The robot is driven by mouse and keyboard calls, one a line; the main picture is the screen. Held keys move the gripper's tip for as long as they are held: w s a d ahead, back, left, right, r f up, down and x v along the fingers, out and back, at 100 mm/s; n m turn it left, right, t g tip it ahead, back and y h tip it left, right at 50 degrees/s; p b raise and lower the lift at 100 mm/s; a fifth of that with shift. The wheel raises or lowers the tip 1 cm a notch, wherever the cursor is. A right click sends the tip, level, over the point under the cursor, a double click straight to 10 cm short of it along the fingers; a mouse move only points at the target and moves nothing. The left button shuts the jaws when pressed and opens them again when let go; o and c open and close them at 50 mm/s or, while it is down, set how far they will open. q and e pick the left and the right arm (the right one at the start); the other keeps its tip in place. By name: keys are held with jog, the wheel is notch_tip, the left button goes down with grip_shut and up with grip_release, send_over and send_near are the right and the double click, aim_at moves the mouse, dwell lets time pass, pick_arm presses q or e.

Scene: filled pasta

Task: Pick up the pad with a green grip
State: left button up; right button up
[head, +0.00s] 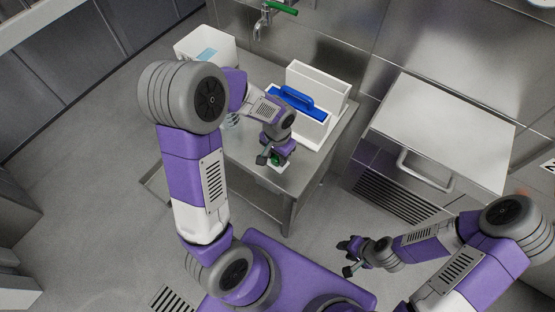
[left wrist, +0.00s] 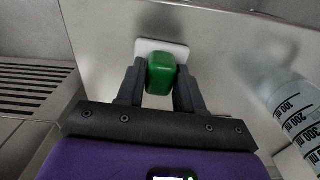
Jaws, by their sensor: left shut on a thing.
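The pad is a flat white piece (left wrist: 174,49) with a green grip (left wrist: 162,73) standing on it. In the left wrist view my left gripper (left wrist: 161,84) has one finger on each side of the green grip and is shut on it. In the head view the green grip (head: 275,158) shows small at the front of the metal table, partly hidden by my left gripper (head: 270,158). I cannot tell whether the pad touches the tabletop. My right gripper (head: 348,256) is empty, its fingers apart, over the floor at the lower right.
A white container (head: 205,47) stands at the back left. A graduated clear bottle (left wrist: 298,110) is right of my left gripper. A steel appliance (head: 440,120) stands at right.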

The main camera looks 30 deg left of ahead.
pick_arm(q)
jog(key=shift+c, duration=0.4)
notch_tip(320, 180, up, 10)
jog(key=p, duration=0.4)
